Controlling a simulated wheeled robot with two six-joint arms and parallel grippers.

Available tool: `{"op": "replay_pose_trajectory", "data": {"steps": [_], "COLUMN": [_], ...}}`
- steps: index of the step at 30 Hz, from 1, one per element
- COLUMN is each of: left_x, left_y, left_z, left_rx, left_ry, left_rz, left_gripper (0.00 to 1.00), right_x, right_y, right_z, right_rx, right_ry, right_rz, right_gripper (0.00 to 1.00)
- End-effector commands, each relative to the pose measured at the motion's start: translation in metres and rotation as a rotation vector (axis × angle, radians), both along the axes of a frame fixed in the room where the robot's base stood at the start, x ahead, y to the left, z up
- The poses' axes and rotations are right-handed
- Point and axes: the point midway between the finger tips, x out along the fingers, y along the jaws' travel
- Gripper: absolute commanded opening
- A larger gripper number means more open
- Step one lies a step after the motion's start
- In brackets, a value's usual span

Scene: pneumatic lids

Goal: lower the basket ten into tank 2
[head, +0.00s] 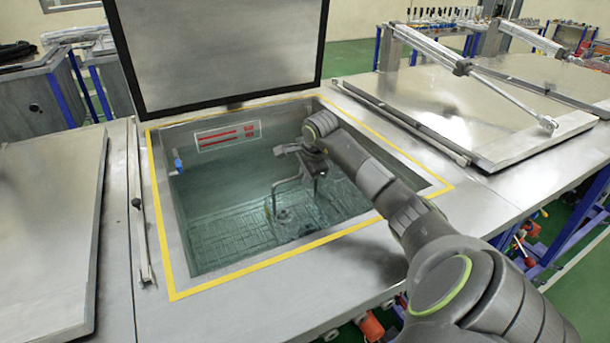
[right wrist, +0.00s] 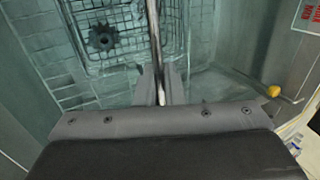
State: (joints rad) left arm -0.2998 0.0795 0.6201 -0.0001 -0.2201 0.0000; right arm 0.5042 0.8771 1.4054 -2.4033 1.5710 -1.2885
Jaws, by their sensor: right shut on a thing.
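The open tank (head: 205,205) is framed by a yellow line and has greenish water or walls inside and a gridded floor. My right gripper (head: 312,172) is inside the tank opening, shut on the upright handle of a wire basket (head: 297,212). The basket hangs below the gripper, low in the tank; whether it touches the floor I cannot tell. In the right wrist view the handle rod (right wrist: 154,45) runs between the fingers (right wrist: 160,88). The basket mesh (right wrist: 135,65) lies beyond, with a dark gear-like part (right wrist: 102,38) in or under it. My left gripper is out of view.
The tank's lid (head: 220,50) stands raised at the back. A closed lid (head: 45,235) lies at left and another (head: 500,110) at right, with a piston rod (head: 510,90) over it. A blue-handled valve (head: 178,162) sits on the tank's left wall.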

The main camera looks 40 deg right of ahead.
Motion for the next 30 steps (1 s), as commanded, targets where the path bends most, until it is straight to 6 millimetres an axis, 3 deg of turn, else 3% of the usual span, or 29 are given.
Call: {"op": "replay_pose_trajectory", "data": {"steps": [25, 26, 30], "left_x": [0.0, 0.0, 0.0], "left_y": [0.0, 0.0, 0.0], "left_z": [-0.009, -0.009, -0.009], "left_rx": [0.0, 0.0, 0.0], "left_ry": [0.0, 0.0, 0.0], "left_rz": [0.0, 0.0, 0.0], "left_gripper": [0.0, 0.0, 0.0], "right_x": [0.0, 0.0, 0.0], "right_y": [0.0, 0.0, 0.0], "right_z": [-0.009, -0.009, -0.009], "right_rx": [-0.001, -0.001, -0.001], "right_ry": [-0.003, -0.003, -0.002], "right_rz": [0.001, 0.001, 0.0], "right_gripper": [0.0, 0.1, 0.28]}}
